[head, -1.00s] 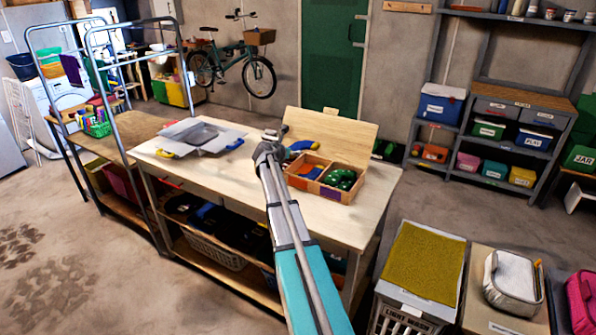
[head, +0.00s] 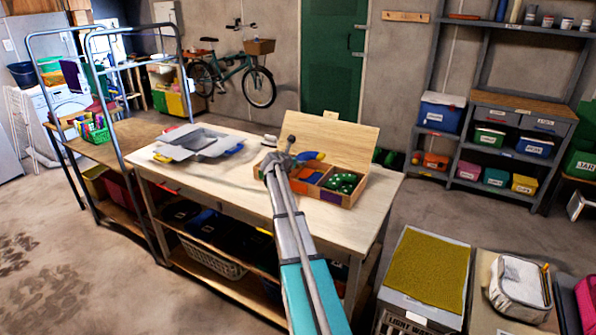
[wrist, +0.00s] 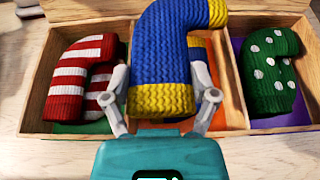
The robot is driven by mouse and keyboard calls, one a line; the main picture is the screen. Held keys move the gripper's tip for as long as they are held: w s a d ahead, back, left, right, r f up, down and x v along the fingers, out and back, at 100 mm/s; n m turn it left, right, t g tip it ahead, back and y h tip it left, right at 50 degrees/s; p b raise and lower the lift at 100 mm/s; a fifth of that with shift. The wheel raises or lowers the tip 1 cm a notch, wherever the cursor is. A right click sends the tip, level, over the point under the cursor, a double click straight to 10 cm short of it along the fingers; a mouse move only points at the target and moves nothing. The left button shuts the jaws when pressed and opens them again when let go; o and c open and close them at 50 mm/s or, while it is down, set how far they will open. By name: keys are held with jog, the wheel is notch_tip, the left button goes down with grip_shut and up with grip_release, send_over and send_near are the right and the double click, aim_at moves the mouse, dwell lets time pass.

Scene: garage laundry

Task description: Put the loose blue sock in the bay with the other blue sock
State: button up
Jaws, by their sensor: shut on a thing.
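My gripper (wrist: 165,112) is shut on a blue knitted sock (wrist: 165,45) with yellow ends, which also shows in the head view (head: 301,157). It holds the sock above the middle bay of an open wooden box (wrist: 36,105), on the workbench in the head view (head: 350,199). A red-and-white striped sock (wrist: 82,75) lies in the left bay. A green sock with white dots (wrist: 268,72) lies in the right bay. The held sock hides most of the middle bay; orange shows behind it (wrist: 197,43), and blue and orange show there in the head view.
The box's lid (head: 335,138) stands raised behind it. A grey tray-like object (head: 198,143) lies at the workbench's left. The bench top (head: 235,178) between is mostly clear. A metal rack frame (head: 115,130) stands at the left, and a hamper with an olive top (head: 428,268) at the front right.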

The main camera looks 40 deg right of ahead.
aim_at(299, 179)
jog(key=shift+w+d+f+b, duration=0.1)
jog(key=shift+d+f+b, duration=0.3)
jog(key=shift+f+b, duration=1.55)
jog(key=shift+f, duration=0.1)
jog(key=shift+f+b, duration=0.6)
jog(key=o, duration=1)
jog(key=shift+c, duration=0.2)
jog(key=shift+r, duration=0.2)
jog(key=shift+r+p, duration=0.6)
jog(key=shift+p, duration=0.15)
jog(key=p+v, duration=0.4)
jog(key=v, duration=0.8)
jog(key=shift+f, duration=0.1)
